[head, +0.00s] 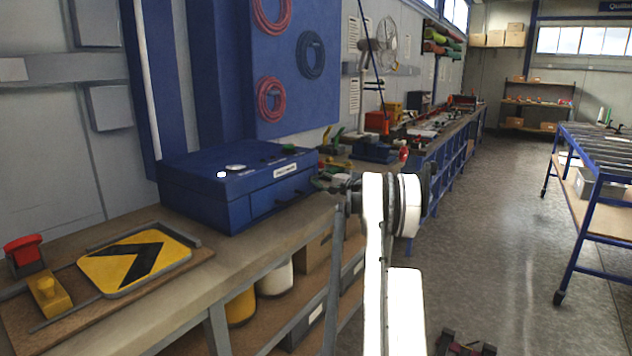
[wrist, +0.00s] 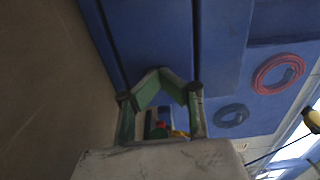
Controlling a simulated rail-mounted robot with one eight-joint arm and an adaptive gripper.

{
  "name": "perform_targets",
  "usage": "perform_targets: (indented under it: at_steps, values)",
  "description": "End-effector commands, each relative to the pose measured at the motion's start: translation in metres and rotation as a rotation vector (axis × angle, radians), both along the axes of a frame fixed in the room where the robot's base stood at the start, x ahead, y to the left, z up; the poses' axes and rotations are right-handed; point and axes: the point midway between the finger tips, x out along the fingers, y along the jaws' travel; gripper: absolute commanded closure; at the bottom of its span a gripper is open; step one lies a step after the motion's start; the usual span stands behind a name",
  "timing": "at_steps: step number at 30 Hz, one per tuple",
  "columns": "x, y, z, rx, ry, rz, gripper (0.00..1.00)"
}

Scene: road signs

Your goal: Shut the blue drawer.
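A blue box-shaped unit (head: 225,185) stands on the workbench against the wall. I cannot tell how far the drawer stands out. My gripper's green fingers (wrist: 157,74) angle in and meet at the tips in the wrist view, with nothing visible between them. Blue surfaces with dark seams lie beyond them. In the head view my gripper is small and partly hidden by my white arm, near the unit's right end; I cannot tell whether it touches.
A yellow sign with a black chevron (head: 135,262) lies on the bench at left, near a red button (head: 24,250). Cable coils (head: 270,100) hang on the blue wall panel. A roller table (head: 600,150) stands at right. The floor (head: 490,230) between is mostly clear.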

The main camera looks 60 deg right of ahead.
Motion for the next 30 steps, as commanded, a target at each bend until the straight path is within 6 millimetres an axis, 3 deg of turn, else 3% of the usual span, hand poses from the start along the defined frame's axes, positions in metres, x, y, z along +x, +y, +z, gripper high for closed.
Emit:
perform_targets:
  at_steps: [5, 11, 21, 30]
  values:
    - [-0.007, 0.003, 0.000, 0.000, 0.000, 0.005, 1.00]
    - [-0.037, 0.007, 0.000, 0.000, -0.001, 0.010, 1.00]
    - [-0.106, 0.004, 0.001, 0.000, -0.001, 0.009, 1.00]
    - [-0.132, 0.003, 0.001, 0.000, -0.001, 0.011, 1.00]
